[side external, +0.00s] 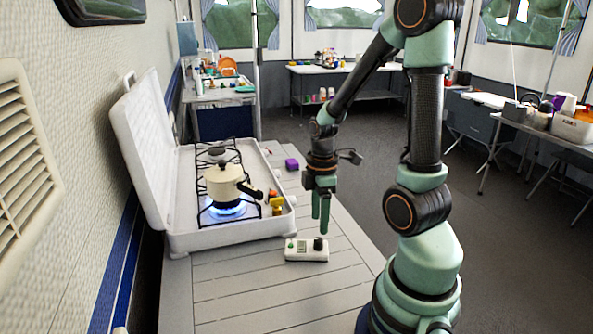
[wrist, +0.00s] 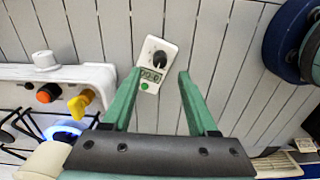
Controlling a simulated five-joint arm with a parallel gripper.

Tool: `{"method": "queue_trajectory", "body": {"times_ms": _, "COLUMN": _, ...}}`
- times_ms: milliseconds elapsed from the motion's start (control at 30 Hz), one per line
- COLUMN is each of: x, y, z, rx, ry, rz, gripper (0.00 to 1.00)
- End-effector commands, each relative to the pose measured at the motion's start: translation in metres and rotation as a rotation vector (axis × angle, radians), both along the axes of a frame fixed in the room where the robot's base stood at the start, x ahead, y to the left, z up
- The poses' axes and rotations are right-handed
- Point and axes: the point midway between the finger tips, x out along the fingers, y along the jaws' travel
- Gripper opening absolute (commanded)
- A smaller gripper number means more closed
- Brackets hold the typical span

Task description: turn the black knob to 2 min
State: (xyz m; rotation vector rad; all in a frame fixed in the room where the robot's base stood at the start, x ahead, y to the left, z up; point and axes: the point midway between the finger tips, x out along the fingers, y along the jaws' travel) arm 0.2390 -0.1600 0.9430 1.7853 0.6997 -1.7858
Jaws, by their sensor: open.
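A white timer box (side external: 300,253) lies on the slatted table in front of the stove. Its black knob (side external: 318,243) stands at the right end in the side external view. In the wrist view the timer (wrist: 170,50) lies beyond and between my fingers, with the black knob (wrist: 159,58), a small display (wrist: 151,76) and a green button (wrist: 145,86). The display's digits are too blurred to read surely. My gripper (side external: 320,222) points down above the timer, close over the knob. In the wrist view my gripper (wrist: 160,73) is open, with nothing between its fingers.
An open white camping stove (side external: 180,243) stands at the left, with a cream pot (side external: 222,184) over a blue flame. Table around the timer is clear.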

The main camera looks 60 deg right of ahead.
Motion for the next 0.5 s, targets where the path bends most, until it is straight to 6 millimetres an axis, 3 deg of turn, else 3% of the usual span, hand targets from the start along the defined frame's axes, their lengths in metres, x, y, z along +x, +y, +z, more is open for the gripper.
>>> {"method": "queue_trajectory", "body": {"times_ms": 200, "x": -0.001, "y": 0.001, "z": -0.033, "rx": 0.003, "ry": 0.004, "rz": 0.0, "gripper": 0.59}}
{"method": "queue_trajectory", "body": {"times_ms": 500, "x": 0.0, "y": 0.001, "z": -0.054, "rx": 0.001, "ry": 0.001, "rz": -0.001, "gripper": 0.59}}
